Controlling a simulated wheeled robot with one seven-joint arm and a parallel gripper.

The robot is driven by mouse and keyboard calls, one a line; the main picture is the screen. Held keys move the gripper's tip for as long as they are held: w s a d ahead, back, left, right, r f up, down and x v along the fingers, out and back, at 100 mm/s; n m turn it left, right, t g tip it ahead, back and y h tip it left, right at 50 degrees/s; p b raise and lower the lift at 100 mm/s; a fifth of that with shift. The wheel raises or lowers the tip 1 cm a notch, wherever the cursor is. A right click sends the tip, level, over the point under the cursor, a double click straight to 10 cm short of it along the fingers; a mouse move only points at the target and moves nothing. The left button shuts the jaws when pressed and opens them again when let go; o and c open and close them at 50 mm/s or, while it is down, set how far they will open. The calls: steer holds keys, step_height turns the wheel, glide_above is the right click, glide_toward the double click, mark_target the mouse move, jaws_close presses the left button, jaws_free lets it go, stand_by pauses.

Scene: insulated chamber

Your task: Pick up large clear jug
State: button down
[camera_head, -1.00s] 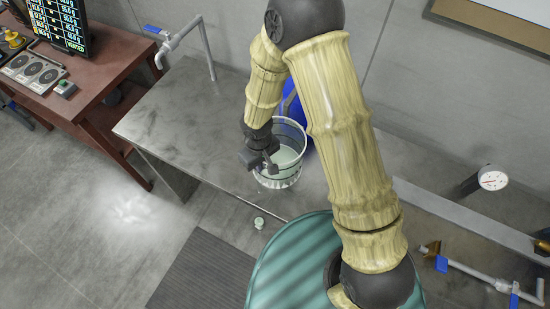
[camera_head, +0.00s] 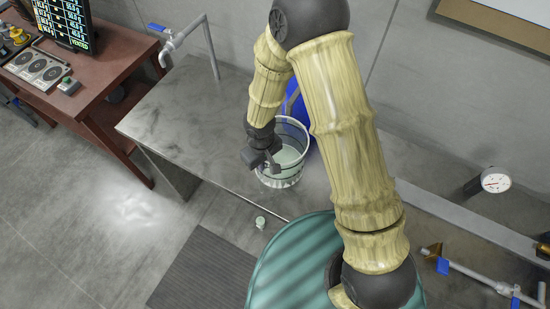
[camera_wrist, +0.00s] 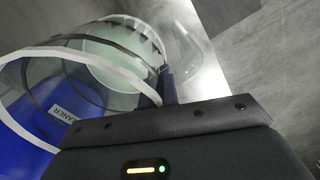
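The large clear jug (camera_head: 290,178) stands upright near the front edge of the grey metal bench, with pale greenish contents low inside. It also shows in the wrist view (camera_wrist: 118,72), tilted in the picture, with a white rim and dark bands. My gripper (camera_head: 264,160) is at the jug's left side in the head view, close to its wall or touching it. In the wrist view a dark finger (camera_wrist: 168,86) lies beside the jug. The other finger and any grip on the jug are hidden.
A blue container (camera_head: 295,104) stands behind the jug; its label shows through the clear wall in the wrist view. A tap (camera_head: 178,40) is at the back left. A small pale object (camera_head: 260,222) lies in front of the bench. The bench's left half (camera_head: 175,110) is clear.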

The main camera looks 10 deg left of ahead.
steer(key=shift+r, duration=0.15)
steer(key=shift+r+b, duration=0.55)
steer(key=shift+r, duration=1.1)
steer(key=s+a+b, duration=0.3)
steer(key=s, duration=0.5)
steer(key=s+a+b, duration=0.3)
steer(key=s+a, duration=0.1)
steer(key=s, duration=0.4)
steer(key=shift+s+b, duration=0.3)
steer(key=shift+b, duration=0.1)
